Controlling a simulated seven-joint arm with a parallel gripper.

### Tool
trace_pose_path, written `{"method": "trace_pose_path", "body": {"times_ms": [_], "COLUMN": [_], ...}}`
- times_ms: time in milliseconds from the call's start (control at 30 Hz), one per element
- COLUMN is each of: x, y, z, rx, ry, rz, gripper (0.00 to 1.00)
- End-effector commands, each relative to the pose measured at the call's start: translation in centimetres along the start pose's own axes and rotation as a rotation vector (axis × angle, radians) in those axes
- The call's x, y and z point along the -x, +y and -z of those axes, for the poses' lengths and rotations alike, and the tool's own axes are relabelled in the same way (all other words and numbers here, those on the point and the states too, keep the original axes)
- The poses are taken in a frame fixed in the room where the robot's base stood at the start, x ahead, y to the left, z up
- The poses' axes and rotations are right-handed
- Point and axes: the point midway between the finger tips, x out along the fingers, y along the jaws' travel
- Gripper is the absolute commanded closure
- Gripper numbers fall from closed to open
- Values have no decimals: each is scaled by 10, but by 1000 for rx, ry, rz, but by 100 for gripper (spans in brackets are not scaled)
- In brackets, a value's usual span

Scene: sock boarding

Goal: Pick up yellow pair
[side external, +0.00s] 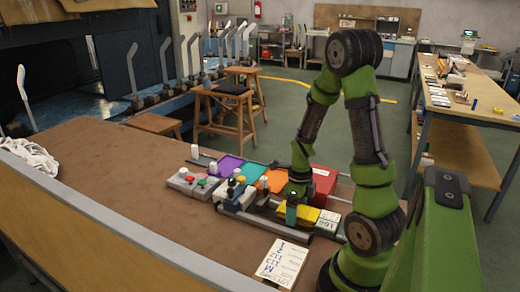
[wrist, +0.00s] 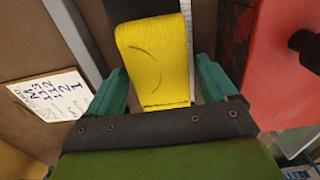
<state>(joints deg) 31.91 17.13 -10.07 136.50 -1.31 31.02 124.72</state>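The yellow pair (wrist: 158,62) is a folded, ribbed yellow bundle in the middle of the wrist view. The fingers are wide apart, with a narrow gap visible beside the yellow fabric, so the gripper looks open. In the side view my gripper (side external: 291,212) is low at the yellow pair, and its nearer finger hides part of it.
A red box (side external: 323,183) stands close behind the yellow pair; it also fills the right of the wrist view (wrist: 285,70). Orange (side external: 275,180), green (side external: 250,173) and purple (side external: 229,165) pieces lie to the left. A handwritten card (side external: 283,262) lies in front.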

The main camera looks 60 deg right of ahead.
Motion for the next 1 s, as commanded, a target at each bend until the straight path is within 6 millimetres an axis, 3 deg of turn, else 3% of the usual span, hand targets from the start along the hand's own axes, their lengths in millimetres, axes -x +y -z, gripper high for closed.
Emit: {"method": "trace_pose_path", "body": {"times_ms": [33,333,667,767,1000], "x": [0,0,3,15,63], "y": [0,0,0,-1,-1], "z": [0,0,0,-1,-2], "rx": [0,1,2,3,3], "ry": [0,0,0,-4,-6], "rz": [0,0,2,4,4], "gripper": [23,67,67,67,68]}}
